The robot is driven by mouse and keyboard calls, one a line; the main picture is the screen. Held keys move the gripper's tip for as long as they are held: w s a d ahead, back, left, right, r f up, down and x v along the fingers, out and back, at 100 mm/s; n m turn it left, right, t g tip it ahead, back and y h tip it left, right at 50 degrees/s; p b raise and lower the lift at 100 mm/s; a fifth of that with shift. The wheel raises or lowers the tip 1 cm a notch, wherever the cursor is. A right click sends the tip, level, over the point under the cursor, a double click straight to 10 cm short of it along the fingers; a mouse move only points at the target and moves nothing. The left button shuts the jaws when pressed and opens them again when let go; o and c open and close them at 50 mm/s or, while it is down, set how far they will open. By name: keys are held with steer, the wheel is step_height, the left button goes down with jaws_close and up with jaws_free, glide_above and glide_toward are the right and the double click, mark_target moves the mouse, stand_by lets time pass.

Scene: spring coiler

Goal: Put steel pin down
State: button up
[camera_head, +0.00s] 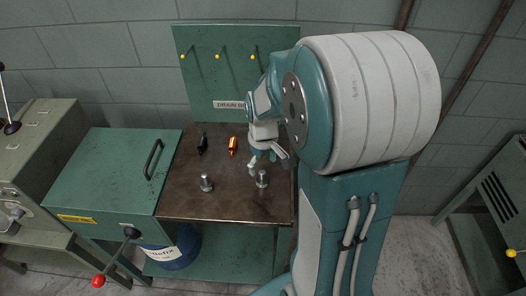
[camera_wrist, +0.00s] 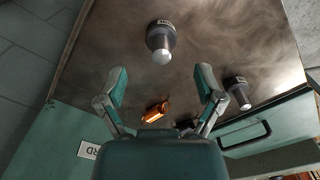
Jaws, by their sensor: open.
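Two short metal pieces like steel pins stand on the brown worktable (camera_head: 225,205); I cannot tell which one the task names. The right one (camera_head: 262,179) is by my gripper (camera_head: 264,163). It also shows in the wrist view (camera_wrist: 160,42), beyond and between my spread fingertips, apart from both. The other pin (camera_head: 206,183) is farther left and shows at the right in the wrist view (camera_wrist: 238,92). My gripper (camera_wrist: 162,78) is open, with nothing between its fingers. Part of it is hidden by my arm in the head view.
A glowing orange piece (camera_head: 233,146) and a dark piece (camera_head: 203,144) lie at the table's back. A green box with a handle (camera_head: 110,165) adjoins the left side. A pegboard (camera_head: 225,65) stands behind. The table's front strip is clear.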

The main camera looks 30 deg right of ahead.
mark_target(263, 172)
step_height(263, 172, up, 6)
steer(key=shift+f, duration=0.1)
steer(key=s+a+r+m+t, duration=0.2)
steer(key=s+a+r+t, duration=0.3)
steer(key=s+a+r, duration=0.5)
steer(key=s+a, duration=0.1)
steer(key=s, duration=0.2)
steer(key=shift+t, duration=0.3)
steer(key=shift+o, duration=0.5)
steer(key=shift+w, duration=0.1)
